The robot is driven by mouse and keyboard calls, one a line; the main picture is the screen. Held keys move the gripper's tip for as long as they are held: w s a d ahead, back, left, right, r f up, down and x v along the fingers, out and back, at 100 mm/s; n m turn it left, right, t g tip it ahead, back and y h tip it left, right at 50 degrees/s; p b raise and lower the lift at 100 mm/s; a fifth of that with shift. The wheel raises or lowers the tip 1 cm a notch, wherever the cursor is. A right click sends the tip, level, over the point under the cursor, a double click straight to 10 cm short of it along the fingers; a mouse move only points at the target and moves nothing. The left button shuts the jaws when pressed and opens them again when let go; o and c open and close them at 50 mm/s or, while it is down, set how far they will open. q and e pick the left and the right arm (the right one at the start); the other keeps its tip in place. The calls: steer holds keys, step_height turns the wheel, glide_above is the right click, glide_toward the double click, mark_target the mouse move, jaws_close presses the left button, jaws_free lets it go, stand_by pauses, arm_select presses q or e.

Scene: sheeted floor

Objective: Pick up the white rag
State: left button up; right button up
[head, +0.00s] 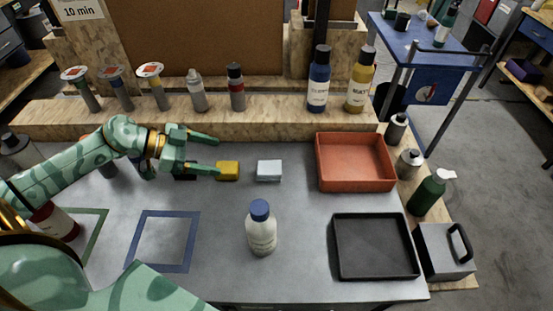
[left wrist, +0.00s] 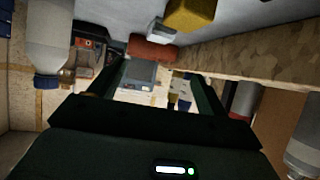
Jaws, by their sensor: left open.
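The white rag (head: 269,170) looks like a small folded pale block lying flat on the grey table, just right of a yellow sponge-like block (head: 228,171). My left gripper (head: 213,156) is open and empty, left of the rag, its fingers pointing right. One fingertip is close to the yellow block; I cannot tell whether they touch. In the left wrist view, the fingers (left wrist: 150,90) are spread, the yellow block (left wrist: 190,14) is at the top, and a small pale shape beside it (left wrist: 161,31) looks like the rag. My right gripper is not in view.
A white bottle with a blue cap (head: 261,230) stands in front of the rag. A red tray (head: 358,187) is to the right, with a black tray (head: 338,247) nearer. A wooden ledge (head: 280,121) with bottles runs behind. The blue-outlined square (head: 192,240) is empty.

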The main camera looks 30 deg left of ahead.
mark_target(267, 167)
arm_select(q)
steer(key=b+x, duration=0.1)
steer(key=x, duration=0.3)
steer(key=shift+d+f, duration=0.15)
steer(key=shift+d, duration=0.05)
steer(key=b+x, duration=0.1)
steer(key=x, duration=0.4)
steer(key=shift+a, duration=0.1)
steer(key=shift+w+f+b, duration=0.1)
steer(key=shift+w+b, duration=0.05)
steer(key=shift+b, duration=0.15)
steer(key=b+x, duration=0.2)
steer(key=x, duration=0.3)
steer(key=shift+w+d+f, duration=0.1)
steer(key=shift+d, duration=0.15)
steer(key=shift+c, duration=0.7)
steer(key=c, duration=1.1)
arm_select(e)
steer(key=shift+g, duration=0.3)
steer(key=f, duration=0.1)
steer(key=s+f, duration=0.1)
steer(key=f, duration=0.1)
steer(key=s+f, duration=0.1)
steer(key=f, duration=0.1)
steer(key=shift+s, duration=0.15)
